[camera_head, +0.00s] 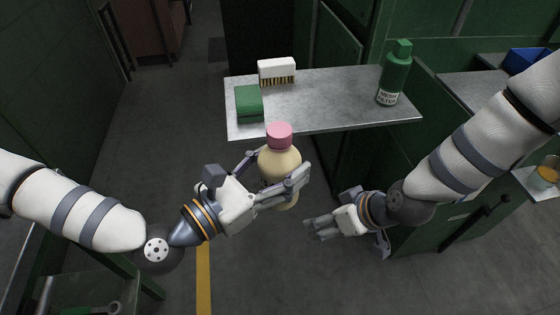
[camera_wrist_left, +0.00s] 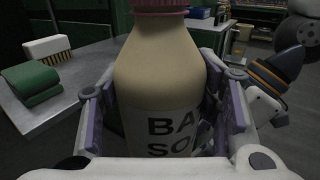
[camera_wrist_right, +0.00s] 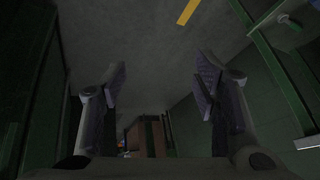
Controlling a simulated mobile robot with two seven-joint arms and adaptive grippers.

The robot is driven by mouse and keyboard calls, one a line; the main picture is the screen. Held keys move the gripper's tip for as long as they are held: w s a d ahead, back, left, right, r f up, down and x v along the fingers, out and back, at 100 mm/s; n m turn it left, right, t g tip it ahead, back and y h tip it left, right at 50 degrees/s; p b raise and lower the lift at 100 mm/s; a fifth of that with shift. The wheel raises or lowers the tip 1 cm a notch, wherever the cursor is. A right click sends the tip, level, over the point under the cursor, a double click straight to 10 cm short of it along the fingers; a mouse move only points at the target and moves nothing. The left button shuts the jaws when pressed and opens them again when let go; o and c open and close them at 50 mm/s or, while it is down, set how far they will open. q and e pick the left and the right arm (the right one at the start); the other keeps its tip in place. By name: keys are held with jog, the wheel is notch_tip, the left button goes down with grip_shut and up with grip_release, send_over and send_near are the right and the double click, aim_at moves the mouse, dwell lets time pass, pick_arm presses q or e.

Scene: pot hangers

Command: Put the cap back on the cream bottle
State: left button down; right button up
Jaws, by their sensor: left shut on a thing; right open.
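The cream bottle (camera_head: 279,163) is held upright in the air by my left gripper (camera_head: 278,180), in front of the metal table. Its pink cap (camera_head: 280,135) sits on the bottle's top.
The grey metal table (camera_head: 330,98) bears a white brush (camera_head: 277,69), a green folded cloth or sponge (camera_head: 249,102) and a green bottle (camera_head: 396,75). Green cabinets stand at the right. A blue bin (camera_head: 528,58) is at the far right. The floor between my arms is clear.

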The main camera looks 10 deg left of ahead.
pick_arm(q)
jog(key=shift+r, duration=0.1)
pick_arm(e)
jog(key=s+d+f+m+g+h, duration=0.1)
jog(key=s+d+f+m, duration=0.1)
jog(key=s+d, duration=0.3)
jog(key=s+d+f+m+g+h, duration=0.2)
jog(key=s+d, duration=0.4)
jog(key=s, duration=0.8)
jog(key=s+d+f+m+g+h, duration=0.2)
jog(key=s+d+m, duration=0.2)
jog(key=s, duration=0.6)
jog(key=shift+d, duration=0.9)
jog(key=shift+s, duration=0.1)
